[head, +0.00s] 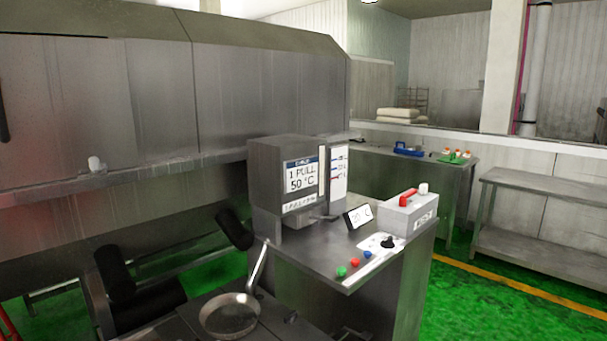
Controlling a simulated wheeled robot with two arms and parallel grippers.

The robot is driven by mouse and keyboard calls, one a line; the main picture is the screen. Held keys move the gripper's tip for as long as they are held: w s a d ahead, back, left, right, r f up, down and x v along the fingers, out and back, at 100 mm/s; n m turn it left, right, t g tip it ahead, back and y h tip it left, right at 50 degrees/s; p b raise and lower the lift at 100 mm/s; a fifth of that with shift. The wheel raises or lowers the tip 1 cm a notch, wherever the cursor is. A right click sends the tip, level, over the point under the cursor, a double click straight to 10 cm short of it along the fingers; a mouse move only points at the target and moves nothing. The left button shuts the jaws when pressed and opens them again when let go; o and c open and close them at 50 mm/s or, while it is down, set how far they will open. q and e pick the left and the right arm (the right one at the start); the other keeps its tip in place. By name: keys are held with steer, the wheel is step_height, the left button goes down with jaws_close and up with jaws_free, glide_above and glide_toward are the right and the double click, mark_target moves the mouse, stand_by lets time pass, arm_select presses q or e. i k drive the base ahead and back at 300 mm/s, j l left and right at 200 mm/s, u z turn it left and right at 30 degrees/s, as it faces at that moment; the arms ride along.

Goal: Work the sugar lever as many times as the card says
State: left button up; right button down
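The card (301,184) on the front of a steel box reads "1 PULL" and "50 °C", with smaller print below that I cannot read. A grey box (405,218) stands at the right rear of the steel cabinet top. It has a red lever handle (408,197) lying along its top, a white knob (423,188) and a small label too small to read. It looks like the sugar lever's box, but I cannot confirm this. Neither gripper can be made out in the head view.
The cabinet top (325,258) carries a small display (358,216) reading about 30 °C, a black dial (387,241) and coloured buttons (354,262). A round metal pan (230,315) is in front. A large steel drum machine (120,110) fills the left. Green floor (480,305) is clear at right.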

mark_target(331, 219)
steer(key=i+l+u, duration=0.1)
steer(key=u, duration=0.35)
steer(key=l+u, duration=0.15)
steer(key=u, duration=0.3)
steer(key=i+l+u, duration=0.2)
steer(key=l, duration=0.4)
steer(key=l+u, duration=0.15)
steer(key=l, duration=0.45)
steer(key=l+u, duration=0.2)
steer(key=l, duration=0.4)
steer(key=i, duration=0.05)
